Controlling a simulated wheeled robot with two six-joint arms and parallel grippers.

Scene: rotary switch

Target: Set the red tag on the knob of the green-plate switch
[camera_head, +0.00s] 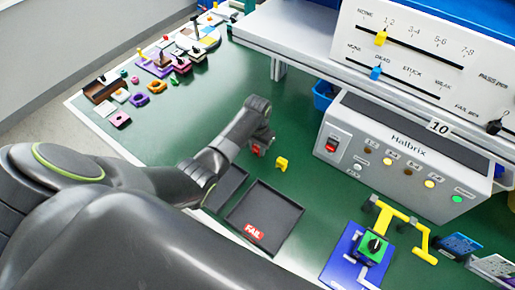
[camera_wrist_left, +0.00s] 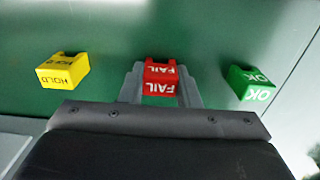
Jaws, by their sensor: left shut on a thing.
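The red FAIL tag (camera_head: 256,150) is between the fingers of my left gripper (camera_head: 261,138), low over the green table. The left wrist view shows the red tag (camera_wrist_left: 160,80) gripped, its FAIL lettering facing the camera. The green-plate switch (camera_head: 373,247) is at the lower right of the head view, on a blue base (camera_head: 343,252); its black knob (camera_head: 374,244) carries no tag. The left gripper is up and left of the switch, well apart from it. Whether the tag touches the table is unclear. My right gripper is not in view.
A yellow HOLD tag (camera_head: 281,164) and a green OK tag (camera_wrist_left: 249,83) flank the gripper. A black FAIL tray (camera_head: 289,231) lies between gripper and switch. A yellow bracket (camera_head: 405,219) stands beside the switch. The grey Halbrix box (camera_head: 385,165) stands behind.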

